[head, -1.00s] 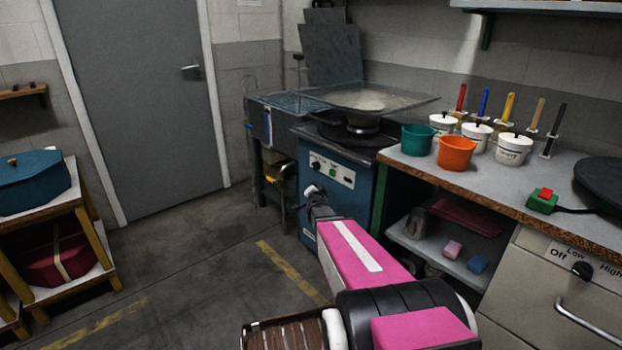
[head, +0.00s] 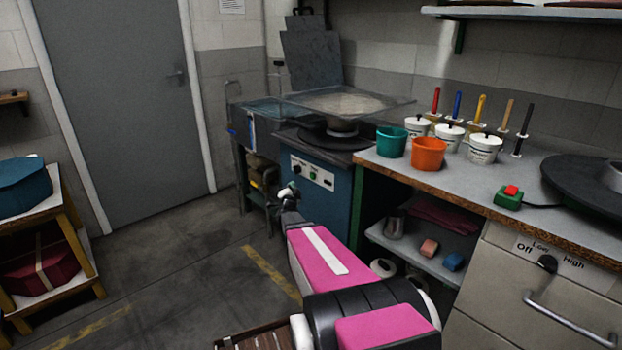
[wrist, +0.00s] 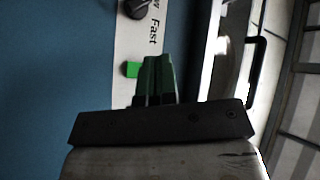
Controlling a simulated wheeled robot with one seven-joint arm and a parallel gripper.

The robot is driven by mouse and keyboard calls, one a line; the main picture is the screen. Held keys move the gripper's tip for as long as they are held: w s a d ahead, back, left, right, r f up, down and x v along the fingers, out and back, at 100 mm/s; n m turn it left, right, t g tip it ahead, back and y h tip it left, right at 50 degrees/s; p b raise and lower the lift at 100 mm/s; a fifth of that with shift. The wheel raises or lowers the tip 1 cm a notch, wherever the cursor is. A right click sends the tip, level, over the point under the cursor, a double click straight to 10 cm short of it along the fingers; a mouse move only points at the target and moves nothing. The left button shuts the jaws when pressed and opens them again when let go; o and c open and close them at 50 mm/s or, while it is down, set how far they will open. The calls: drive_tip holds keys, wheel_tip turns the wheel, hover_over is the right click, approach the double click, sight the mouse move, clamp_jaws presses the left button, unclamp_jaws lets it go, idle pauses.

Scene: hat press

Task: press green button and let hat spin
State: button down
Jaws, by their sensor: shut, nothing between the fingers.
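The blue machine (head: 328,205) stands in the middle of the head view, with a white control panel (head: 312,171) on its front. In the wrist view, the green button (wrist: 132,69) sits on the panel below a dark knob (wrist: 135,8) and beside the word "Fast". My gripper (head: 287,188) is at the lower left of the panel in the head view. In the wrist view its dark green fingers (wrist: 157,62) are shut and empty, just right of the button. Contact cannot be told. A pale round shape (head: 345,103), perhaps the hat, lies at the clear plate on top.
A counter (head: 400,172) at right holds a teal cup (head: 391,141), an orange cup (head: 428,153), white pots and a green box with a red button (head: 510,192). A shelf stand (head: 62,215) is at left. The floor (head: 190,260) between is clear.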

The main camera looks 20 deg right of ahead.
sight(313, 176)
drive_tip(key=w+d, duration=0.2)
drive_tip(key=d, duration=0.5)
drive_tip(key=shift+w+d, duration=0.3)
drive_tip(key=shift+w, duration=0.05)
drive_tip(key=shift+d, duration=0.1)
idle(1.8)
drive_tip(key=shift+w+d, duration=0.15)
drive_tip(key=shift+d, duration=0.1)
